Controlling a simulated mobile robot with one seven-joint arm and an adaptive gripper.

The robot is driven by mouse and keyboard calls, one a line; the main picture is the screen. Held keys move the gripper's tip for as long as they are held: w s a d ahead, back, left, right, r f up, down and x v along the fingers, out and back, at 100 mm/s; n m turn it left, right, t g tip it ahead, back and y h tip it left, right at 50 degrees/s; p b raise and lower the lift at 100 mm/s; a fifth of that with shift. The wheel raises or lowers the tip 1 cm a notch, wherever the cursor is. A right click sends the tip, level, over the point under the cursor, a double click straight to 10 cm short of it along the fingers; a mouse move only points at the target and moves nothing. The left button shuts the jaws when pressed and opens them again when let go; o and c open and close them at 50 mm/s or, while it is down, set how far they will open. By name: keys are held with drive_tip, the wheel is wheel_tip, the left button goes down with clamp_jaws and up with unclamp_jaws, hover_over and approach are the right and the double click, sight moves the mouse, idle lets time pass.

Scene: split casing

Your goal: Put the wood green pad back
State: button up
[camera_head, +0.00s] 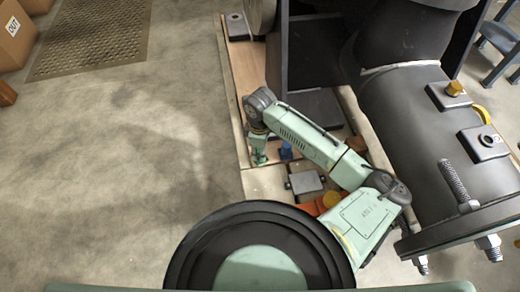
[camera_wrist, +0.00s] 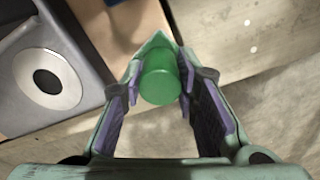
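In the wrist view a green cylinder (camera_wrist: 160,84), which I take to be the knob of the green pad, stands between the fingertips of my gripper (camera_wrist: 161,82). The fingers look closed on its sides. A pointed green shape shows just beyond it; I cannot tell whether it belongs to the pad. In the head view my gripper (camera_head: 258,157) points down by the left edge of the wooden base board (camera_head: 242,75). The pad cannot be made out there, and its underside is hidden.
A grey block with a round pale ring (camera_wrist: 48,80) lies left of the gripper in the wrist view. A blue knob (camera_head: 286,151) and a grey plate (camera_head: 306,182) are right of the gripper. The large dark pipe (camera_head: 430,120) fills the right. Open floor (camera_head: 140,170) lies left.

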drive_tip(key=o, duration=0.5)
drive_tip(key=shift+c, duration=0.2)
wheel_tip(320, 180, up, 12)
drive_tip(key=p, duration=0.3)
drive_tip(key=shift+r, duration=0.2)
drive_tip(key=shift+a, duration=0.1)
